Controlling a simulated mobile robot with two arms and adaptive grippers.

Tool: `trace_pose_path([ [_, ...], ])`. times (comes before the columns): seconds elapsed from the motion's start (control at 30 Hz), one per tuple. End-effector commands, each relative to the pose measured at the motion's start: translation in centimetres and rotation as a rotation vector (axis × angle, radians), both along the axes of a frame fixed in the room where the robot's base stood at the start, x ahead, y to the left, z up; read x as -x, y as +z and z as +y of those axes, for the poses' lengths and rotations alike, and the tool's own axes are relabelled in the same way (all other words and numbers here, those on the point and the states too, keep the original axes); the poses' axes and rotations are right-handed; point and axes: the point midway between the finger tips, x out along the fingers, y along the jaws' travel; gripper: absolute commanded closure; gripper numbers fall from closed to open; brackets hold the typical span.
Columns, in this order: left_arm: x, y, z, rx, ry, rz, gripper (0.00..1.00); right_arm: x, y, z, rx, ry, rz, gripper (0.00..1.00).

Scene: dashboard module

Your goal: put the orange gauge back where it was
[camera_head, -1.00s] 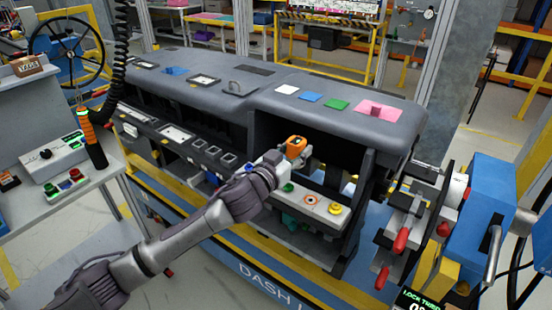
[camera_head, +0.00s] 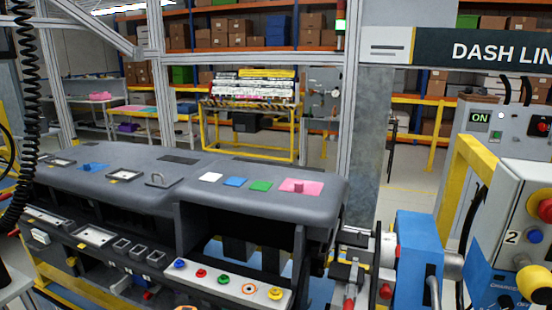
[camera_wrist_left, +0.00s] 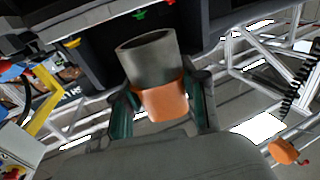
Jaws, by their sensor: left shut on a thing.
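The orange gauge (camera_wrist_left: 165,100), an orange body with an open-ended dark grey cylinder, is held between the two fingers of my left gripper (camera_wrist_left: 165,92) in the left wrist view. The gripper is shut on it, and the gauge appears clear of any surface. In the head view only a small orange piece shows at the bottom edge, below the button strip (camera_head: 228,287); I cannot tell for sure that it is the gauge. My left arm is otherwise out of that view. My right gripper is in neither view.
The grey dashboard (camera_head: 120,185) fills the left and middle, with coloured pads on top and open bays below. A blue machine (camera_head: 418,258) and a control box (camera_head: 515,205) stand at the right. A small orange object (camera_wrist_left: 283,150) shows at the wrist view's lower right.

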Motion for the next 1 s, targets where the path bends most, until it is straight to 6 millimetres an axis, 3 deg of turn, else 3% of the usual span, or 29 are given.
trace_pose_path([
  [0.2, 2.7, -0.5, 2.0, 0.003, 0.060, 0.001, 0.96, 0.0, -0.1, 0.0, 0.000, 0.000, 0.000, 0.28],
  [0.6, 9.7, -3.1, 2.2, 0.006, 0.071, -0.003, 0.96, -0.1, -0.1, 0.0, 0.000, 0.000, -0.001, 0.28],
  [0.73, 10.6, -3.4, 2.1, 0.005, 0.066, 0.000, 0.96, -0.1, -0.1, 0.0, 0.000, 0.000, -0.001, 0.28],
  [1.0, 10.6, -3.5, 2.1, 0.007, 0.065, 0.003, 0.96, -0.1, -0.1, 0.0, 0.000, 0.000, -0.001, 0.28],
])
